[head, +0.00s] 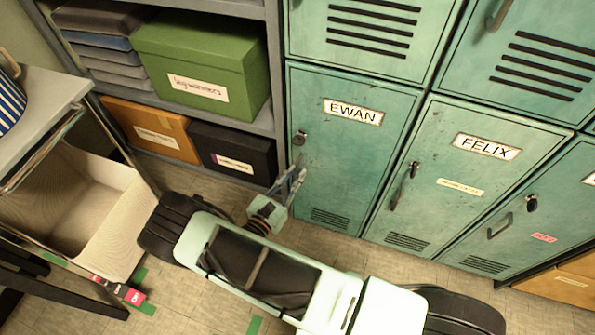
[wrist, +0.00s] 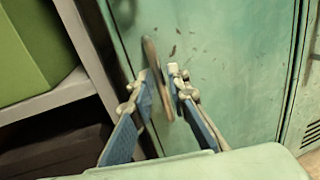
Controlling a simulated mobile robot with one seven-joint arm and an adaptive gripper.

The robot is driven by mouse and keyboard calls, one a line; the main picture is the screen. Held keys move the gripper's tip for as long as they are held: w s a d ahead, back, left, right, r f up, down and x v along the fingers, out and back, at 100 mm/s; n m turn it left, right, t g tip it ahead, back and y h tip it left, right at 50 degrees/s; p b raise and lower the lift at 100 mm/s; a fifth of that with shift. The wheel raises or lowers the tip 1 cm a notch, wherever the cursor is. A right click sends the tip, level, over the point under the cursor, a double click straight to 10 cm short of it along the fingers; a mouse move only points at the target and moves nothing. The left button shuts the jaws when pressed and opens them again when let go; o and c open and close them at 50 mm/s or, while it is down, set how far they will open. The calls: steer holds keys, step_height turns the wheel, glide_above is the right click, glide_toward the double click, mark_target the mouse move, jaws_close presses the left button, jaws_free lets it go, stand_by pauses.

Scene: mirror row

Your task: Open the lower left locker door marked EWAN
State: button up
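The EWAN locker door (head: 350,165) is teal, shut, with a white name label (head: 353,111) and a dark round lock (head: 299,137) near its left edge. It fills much of the wrist view (wrist: 225,60). My gripper (head: 293,178) is in front of the door's left edge, below the lock. In the wrist view my gripper (wrist: 158,73) is open, with a thin brownish upright handle (wrist: 151,52) between its fingers. The left fingertip looks very close to the handle; I cannot tell if it touches. The handle is mostly hidden by my gripper in the head view.
The FELIX door (head: 440,185) is shut to the right. A grey shelf (head: 262,115) with a green box (head: 205,60) and a black box (head: 235,152) stands close on the left. A cart with a pale bin (head: 120,215) is at far left. Floor before the lockers is partly free.

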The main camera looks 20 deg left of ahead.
steer(key=shift+x, duration=0.85)
steer(key=shift+c, duration=0.4)
jaws_close()
